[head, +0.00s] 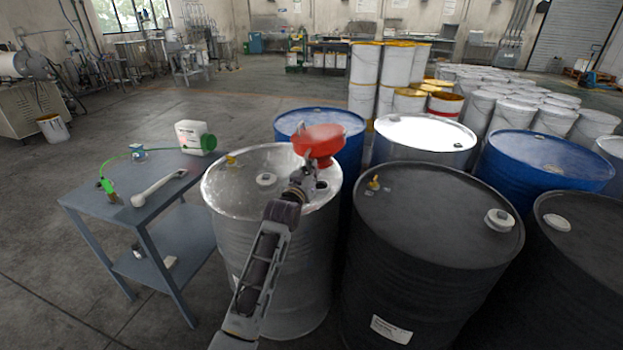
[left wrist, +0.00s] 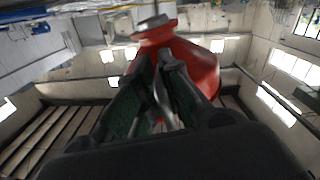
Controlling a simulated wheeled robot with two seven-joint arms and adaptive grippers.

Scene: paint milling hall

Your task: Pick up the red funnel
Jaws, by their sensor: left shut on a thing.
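The red funnel (head: 319,139) is above the lid of the light grey steel drum (head: 235,192) in the head view. My left gripper (head: 305,172) is just below the funnel and shut on it. In the left wrist view the funnel (left wrist: 190,62) fills the upper middle, at the fingertips of my left gripper (left wrist: 163,72). The fingers cover part of the funnel, so the exact grip point is hard to see. The funnel appears clear of the drum top, but the arm hides part of the lid. My right gripper is not in view.
A blue-grey table (head: 145,215) at left holds a white jug (head: 190,135), a green-nozzled hose (head: 105,184) and a pale wrench-like tool (head: 158,187). A black drum (head: 430,225) and blue drums (head: 550,160) crowd the right. Open floor lies left of the table.

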